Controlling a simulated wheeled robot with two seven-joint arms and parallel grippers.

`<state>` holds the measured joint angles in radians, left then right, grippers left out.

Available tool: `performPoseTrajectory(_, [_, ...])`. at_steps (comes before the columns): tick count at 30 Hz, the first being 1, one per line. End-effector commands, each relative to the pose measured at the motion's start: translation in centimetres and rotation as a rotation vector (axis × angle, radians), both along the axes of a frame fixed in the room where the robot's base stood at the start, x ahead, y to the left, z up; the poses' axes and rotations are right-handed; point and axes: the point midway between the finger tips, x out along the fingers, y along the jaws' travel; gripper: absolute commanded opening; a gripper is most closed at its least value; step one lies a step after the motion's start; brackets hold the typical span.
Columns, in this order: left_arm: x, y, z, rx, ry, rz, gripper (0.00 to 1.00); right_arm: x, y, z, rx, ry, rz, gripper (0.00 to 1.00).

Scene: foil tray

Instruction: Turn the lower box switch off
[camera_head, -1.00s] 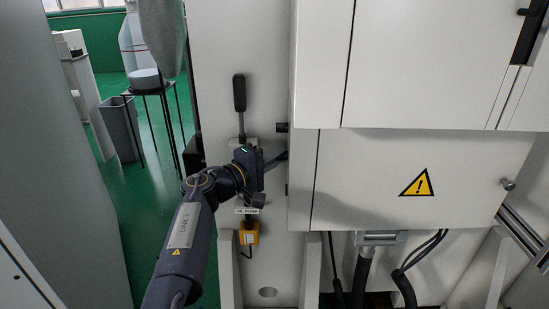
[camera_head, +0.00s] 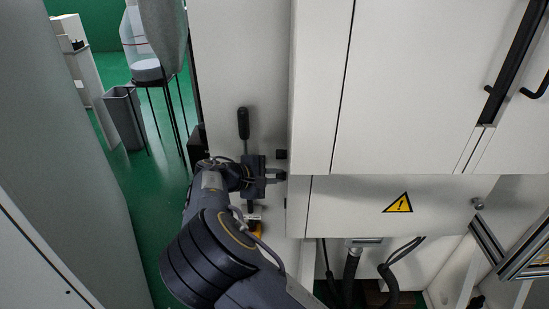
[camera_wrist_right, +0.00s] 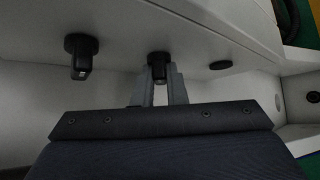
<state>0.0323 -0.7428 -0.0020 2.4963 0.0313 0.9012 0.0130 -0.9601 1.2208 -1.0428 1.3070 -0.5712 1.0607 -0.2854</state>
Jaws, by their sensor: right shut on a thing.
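The lower box switch (camera_wrist_right: 158,58) is a small dark knob on the pale side face of a box in the right wrist view. My right gripper (camera_wrist_right: 160,84) has one grey finger on each side of it and is shut on it. In the head view this gripper (camera_head: 275,178) reaches right to the left edge of the white lower box (camera_head: 345,205), which carries a yellow warning triangle. The fingers and arm mostly hide the switch there, so its setting cannot be told. A second dark knob (camera_wrist_right: 82,55) stands free beside it. My left gripper is not in view.
A black-handled lever (camera_head: 243,123) stands on the panel just above my right wrist. A grey bin (camera_head: 122,115) stands at left on the green floor. Dark hoses hang under the lower box.

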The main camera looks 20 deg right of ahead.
Motion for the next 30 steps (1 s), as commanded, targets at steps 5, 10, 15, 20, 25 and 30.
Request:
performPoseTrajectory(5, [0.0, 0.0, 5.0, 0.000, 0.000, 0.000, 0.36, 0.2, -0.2, 1.2, 0.051, 0.163, -0.005, 0.00])
performPoseTrajectory(10, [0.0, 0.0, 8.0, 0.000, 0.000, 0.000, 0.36, 0.3, -0.3, 1.2, 0.093, 0.317, -0.004, 0.00])
performPoseTrajectory(15, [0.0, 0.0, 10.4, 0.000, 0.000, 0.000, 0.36, 0.4, -0.3, 0.9, 0.136, 0.459, -0.005, 0.00])
performPoseTrajectory(20, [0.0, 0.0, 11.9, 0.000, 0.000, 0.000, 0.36, 0.6, -0.3, 0.8, 0.167, 0.572, -0.004, 0.00])
performPoseTrajectory(25, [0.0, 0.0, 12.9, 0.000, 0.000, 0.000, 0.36, 0.7, -0.3, 0.6, 0.191, 0.662, -0.003, 0.00])
performPoseTrajectory(30, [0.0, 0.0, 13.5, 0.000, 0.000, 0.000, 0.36, 0.7, -0.3, 0.5, 0.206, 0.719, -0.003, 0.00])
